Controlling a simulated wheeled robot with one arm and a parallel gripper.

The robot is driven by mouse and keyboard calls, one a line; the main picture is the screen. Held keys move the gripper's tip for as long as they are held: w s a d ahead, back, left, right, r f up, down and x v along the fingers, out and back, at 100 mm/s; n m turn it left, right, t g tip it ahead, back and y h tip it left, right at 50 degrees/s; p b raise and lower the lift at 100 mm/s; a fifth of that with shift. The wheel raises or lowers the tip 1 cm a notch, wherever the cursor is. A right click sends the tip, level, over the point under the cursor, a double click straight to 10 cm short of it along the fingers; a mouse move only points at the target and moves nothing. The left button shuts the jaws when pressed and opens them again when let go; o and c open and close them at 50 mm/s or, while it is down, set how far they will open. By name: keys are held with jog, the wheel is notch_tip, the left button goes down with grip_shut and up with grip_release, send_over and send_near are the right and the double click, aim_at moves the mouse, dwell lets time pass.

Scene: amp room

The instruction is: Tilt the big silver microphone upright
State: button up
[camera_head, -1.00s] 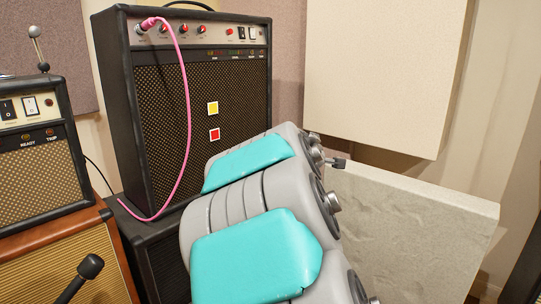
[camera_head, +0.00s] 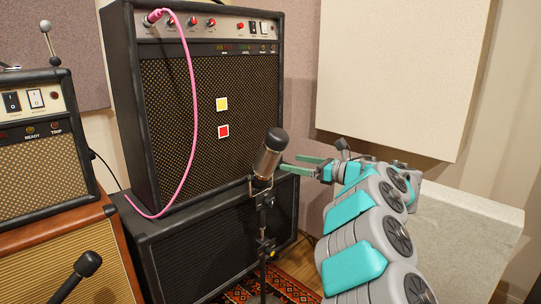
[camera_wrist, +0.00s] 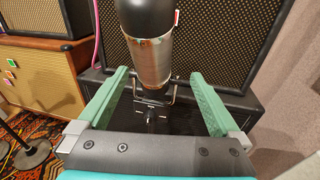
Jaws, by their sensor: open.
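The big silver microphone (camera_head: 268,156) has a black top and a silver body. It stands on a dark stand in front of the black amps and leans to the right in the head view. In the wrist view the microphone (camera_wrist: 149,58) hangs large between my fingers, with its U-shaped mount and a knob below. My gripper (camera_head: 290,168) is to the right of the microphone, with its green fingers apart. In the wrist view my gripper (camera_wrist: 158,85) is open, one finger on each side of the microphone's lower part. I cannot tell whether either finger touches it.
A tall black amp (camera_head: 205,110) with a pink cable (camera_head: 190,110) stands behind on a lower black cabinet (camera_head: 215,250). Smaller amps (camera_head: 40,150) are at left. Another dark microphone (camera_head: 85,266) is at lower left. A pale block (camera_head: 460,235) is at right.

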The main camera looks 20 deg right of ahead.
notch_tip(320, 180, up, 2)
jog(key=n+y, duration=0.2)
jog(key=n, duration=0.1)
jog(key=p, duration=0.1)
send_over(273, 170)
jog(key=shift+d+r, duration=0.1)
jog(key=shift+r, duration=0.05)
jog(key=shift+c, duration=0.2)
grip_shut()
dwell(0.5)
